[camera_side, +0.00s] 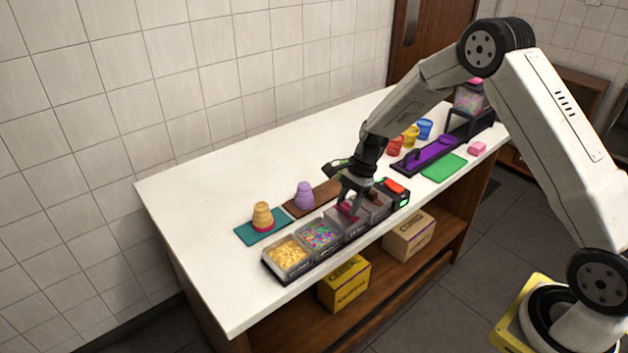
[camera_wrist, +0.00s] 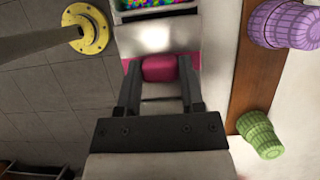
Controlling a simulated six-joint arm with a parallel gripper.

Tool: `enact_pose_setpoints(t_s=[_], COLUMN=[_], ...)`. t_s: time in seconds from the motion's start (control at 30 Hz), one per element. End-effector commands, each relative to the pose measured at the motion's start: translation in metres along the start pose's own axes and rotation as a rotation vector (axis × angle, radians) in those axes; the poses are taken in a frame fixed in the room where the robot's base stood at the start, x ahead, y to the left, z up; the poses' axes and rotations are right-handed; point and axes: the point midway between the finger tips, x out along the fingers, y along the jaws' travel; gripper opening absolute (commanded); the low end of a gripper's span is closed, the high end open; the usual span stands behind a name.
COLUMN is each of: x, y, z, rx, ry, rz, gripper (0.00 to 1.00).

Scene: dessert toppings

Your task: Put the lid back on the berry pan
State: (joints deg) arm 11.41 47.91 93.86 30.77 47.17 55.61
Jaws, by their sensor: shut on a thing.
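My gripper (camera_side: 347,205) is shut on the pink handle (camera_wrist: 160,68) of a grey metal lid (camera_wrist: 157,33). In the side view the lid is over the third pan from the left in the topping row, beside the sprinkle pan (camera_side: 319,235). In the wrist view the handle sits between my two fingers, with crimson strips showing along the lid's edges. My gripper hides much of the berry pan in the side view. I cannot tell whether the lid rests fully on the rim.
An open pan of yellow topping (camera_side: 289,254) ends the row at the left. Another grey lidded pan (camera_side: 376,207) stands just right of my gripper. Behind are stacked purple cups (camera_side: 304,196) and tan cups (camera_side: 262,215) on mats. The white counter (camera_side: 200,200) is clear at the left.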

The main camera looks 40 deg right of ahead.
Motion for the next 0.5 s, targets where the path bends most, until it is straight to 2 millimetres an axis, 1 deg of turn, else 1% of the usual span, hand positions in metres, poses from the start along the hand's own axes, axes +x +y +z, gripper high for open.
enact_pose_setpoints(t_s=[0.3, 0.33, 0.37, 0.4, 0.43, 0.47, 0.5], x=[-0.0001, -0.0001, -0.0001, -0.0001, -0.0001, -0.0001, -0.0001], y=[-0.0002, -0.0002, -0.0002, -0.0002, -0.0002, -0.0002, -0.0001], z=[0.0, 0.0, 0.0, 0.0, 0.0, 0.0, 0.0], rx=[0.0, 0.0, 0.0, 0.0, 0.0, 0.0, 0.0], ry=[0.0, 0.0, 0.0, 0.0, 0.0, 0.0, 0.0], rz=[-0.001, 0.0, 0.0, 0.0, 0.0, 0.0, 0.0], gripper=[0.0, 0.55, 0.65, 0.78, 0.87, 0.9, 0.9])
